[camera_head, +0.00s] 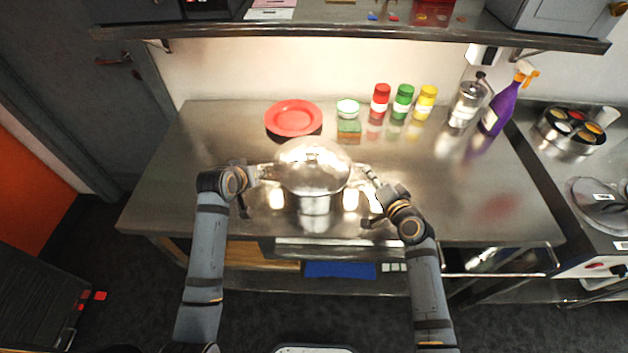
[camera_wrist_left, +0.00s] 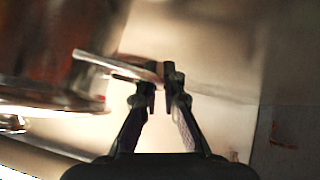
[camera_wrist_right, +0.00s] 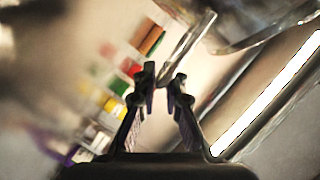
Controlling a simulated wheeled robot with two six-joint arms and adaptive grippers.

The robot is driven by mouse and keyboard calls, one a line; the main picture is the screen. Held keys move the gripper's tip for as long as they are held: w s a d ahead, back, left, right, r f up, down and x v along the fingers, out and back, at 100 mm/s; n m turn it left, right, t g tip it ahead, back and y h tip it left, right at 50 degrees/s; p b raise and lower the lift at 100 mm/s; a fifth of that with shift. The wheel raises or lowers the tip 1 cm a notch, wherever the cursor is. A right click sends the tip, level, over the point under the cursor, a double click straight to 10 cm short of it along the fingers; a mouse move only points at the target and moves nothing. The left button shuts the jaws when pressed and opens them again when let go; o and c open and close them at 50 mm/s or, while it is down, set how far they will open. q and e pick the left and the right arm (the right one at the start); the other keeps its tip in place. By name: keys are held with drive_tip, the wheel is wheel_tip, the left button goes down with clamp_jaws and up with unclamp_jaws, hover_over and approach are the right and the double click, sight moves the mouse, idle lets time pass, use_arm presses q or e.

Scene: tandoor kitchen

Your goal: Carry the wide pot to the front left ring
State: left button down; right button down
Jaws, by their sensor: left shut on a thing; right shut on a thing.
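The wide pot (camera_head: 312,182) is shiny steel with a domed lid (camera_head: 312,155). It is at the middle of the steel counter in the head view, between my two grippers. My left gripper (camera_head: 262,173) is shut on the pot's left handle; the left wrist view shows the handle (camera_wrist_left: 110,65) between the fingertips. My right gripper (camera_head: 366,174) is shut on the right handle, also seen in the right wrist view (camera_wrist_right: 188,40). The pot looks level; I cannot tell whether it touches the counter. I cannot clearly make out the front left ring.
A unit at right holds a round spice tin (camera_head: 565,140) and a round steel item (camera_head: 598,205). The counter's right part is clear.

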idle(0.3)
